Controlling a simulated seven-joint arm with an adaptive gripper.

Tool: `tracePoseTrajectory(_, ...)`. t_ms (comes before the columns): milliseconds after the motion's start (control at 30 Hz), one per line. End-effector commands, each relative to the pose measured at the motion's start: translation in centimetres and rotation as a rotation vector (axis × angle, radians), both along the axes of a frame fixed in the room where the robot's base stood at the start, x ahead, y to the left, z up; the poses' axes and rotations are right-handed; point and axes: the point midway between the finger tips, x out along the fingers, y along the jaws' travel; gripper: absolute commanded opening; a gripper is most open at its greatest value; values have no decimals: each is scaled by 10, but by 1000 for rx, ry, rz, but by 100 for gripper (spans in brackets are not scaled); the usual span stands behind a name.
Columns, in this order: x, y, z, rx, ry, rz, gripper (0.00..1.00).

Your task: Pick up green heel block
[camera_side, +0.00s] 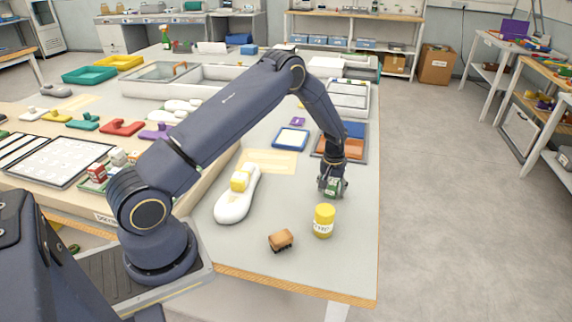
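The green heel block (332,190) shows as a small green and white block on the right part of the grey table, below the end of my arm. My gripper (333,184) points down over it, with dark fingers close around it. The fingers hide part of the block. I cannot tell whether they grip it or only stand beside it, nor whether the block touches the table.
A white shoe form (233,205) with a yellow block (239,181) on top lies to the left. A yellow jar (324,220) and a brown brush (281,240) stand nearer the front. An orange and blue tray (326,147) lies behind my gripper.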

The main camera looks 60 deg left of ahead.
Motion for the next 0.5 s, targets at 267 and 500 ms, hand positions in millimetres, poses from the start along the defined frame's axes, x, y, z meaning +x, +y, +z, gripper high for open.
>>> tracePoseTrajectory(267,0,0,0,0,0,0,29)
tracePoseTrajectory(500,0,0,0,0,0,0,5)
